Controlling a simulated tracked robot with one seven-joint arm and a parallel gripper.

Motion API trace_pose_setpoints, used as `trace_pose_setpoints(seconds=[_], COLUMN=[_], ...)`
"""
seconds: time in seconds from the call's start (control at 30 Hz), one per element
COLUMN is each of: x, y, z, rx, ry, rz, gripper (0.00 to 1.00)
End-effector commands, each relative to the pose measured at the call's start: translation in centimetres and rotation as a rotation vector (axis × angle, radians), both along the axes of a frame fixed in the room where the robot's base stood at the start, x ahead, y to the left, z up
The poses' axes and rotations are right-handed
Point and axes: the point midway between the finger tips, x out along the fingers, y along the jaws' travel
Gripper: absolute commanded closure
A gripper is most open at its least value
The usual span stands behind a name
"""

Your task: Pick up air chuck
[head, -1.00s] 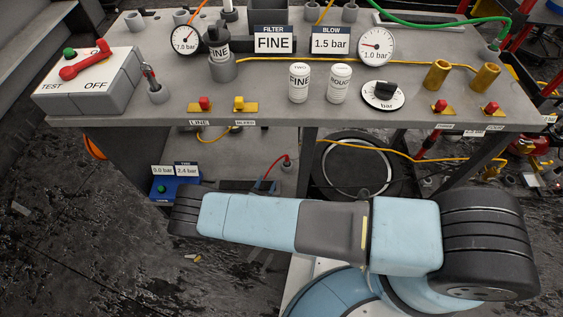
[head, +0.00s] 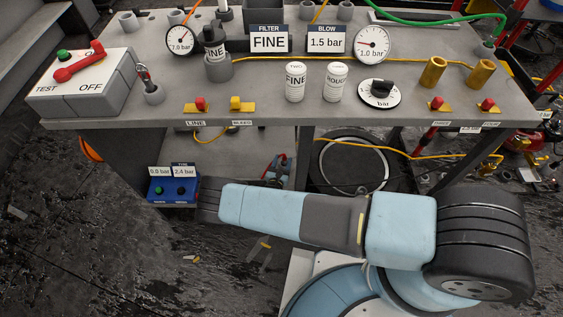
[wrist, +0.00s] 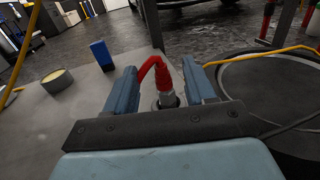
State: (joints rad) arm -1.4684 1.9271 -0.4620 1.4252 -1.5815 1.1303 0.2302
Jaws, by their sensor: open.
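A red curved hose with a grey metal end, which I take to be the air chuck (wrist: 166,96), stands in a small round holder on the lower shelf. In the wrist view it sits between the two blue fingers of my open gripper (wrist: 160,86). Gaps show on both sides, and whether a finger touches it I cannot tell. In the head view the red hose (head: 281,160) shows small under the bench top, beside my dark gripper (head: 272,177), and is partly hidden.
The bench top (head: 330,115) overhangs the lower shelf. A bench leg (head: 301,158) stands just right of my gripper. A wheel (head: 352,165) with a yellow hose (head: 385,153) is at right.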

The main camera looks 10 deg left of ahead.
Motion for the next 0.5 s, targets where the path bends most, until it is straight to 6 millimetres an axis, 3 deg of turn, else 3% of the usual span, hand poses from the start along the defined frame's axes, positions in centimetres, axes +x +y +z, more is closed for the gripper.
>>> trace_pose_setpoints(seconds=[0.5], x=[5.0], y=[-0.1], z=[-0.4], rx=[0.000], ry=[0.001], rz=[0.002], gripper=[0.46])
